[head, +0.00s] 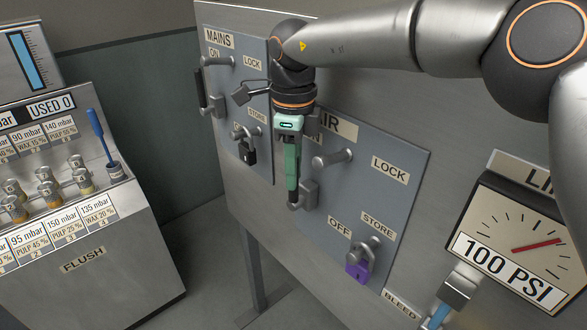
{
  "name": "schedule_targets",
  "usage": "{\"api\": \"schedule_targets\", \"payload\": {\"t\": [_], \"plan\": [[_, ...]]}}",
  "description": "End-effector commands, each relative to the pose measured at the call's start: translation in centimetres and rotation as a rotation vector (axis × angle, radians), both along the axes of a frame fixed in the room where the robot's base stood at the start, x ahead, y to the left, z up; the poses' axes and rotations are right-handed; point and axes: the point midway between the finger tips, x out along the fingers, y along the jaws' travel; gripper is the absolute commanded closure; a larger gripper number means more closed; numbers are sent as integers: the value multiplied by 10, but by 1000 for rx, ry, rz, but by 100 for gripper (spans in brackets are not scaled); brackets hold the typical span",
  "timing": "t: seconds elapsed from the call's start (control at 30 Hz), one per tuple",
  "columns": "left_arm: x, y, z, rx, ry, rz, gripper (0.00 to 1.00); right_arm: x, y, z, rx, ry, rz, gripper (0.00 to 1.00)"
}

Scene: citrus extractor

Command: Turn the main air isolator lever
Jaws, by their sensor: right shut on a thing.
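The blue-grey air isolator panel (345,195) is in the middle of the head view, with its "AIR" label partly hidden by my right arm. The main air isolator lever (308,194) is a grey metal part low on the panel's left side. My right gripper (291,188), with green fingers, comes down from above and is shut on the lever's handle. The fingers hide most of the handle, so its exact angle is hard to tell. A purple padlock (358,266) hangs at the "STORE" peg, near the "OFF" label. My left gripper is out of view.
The mains panel (262,140) is on the left, with a black padlock (248,151) at its store peg. A pressure gauge (515,240) marked 100 PSI is at right, above a bleed fitting (460,285). A flush console (85,262) stands at far left.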

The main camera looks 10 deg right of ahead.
Motion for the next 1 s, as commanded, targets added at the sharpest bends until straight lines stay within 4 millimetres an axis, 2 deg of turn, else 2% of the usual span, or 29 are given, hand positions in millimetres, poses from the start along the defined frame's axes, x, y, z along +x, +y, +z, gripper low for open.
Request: {"api": "schedule_targets", "payload": {"t": [0.87, 1.0], "plan": [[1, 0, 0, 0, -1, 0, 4, 0, 0, 1, 0, -2, -1, 100], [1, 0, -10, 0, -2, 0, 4, 0, -2, -3, 12, -14, -2, 100]]}}
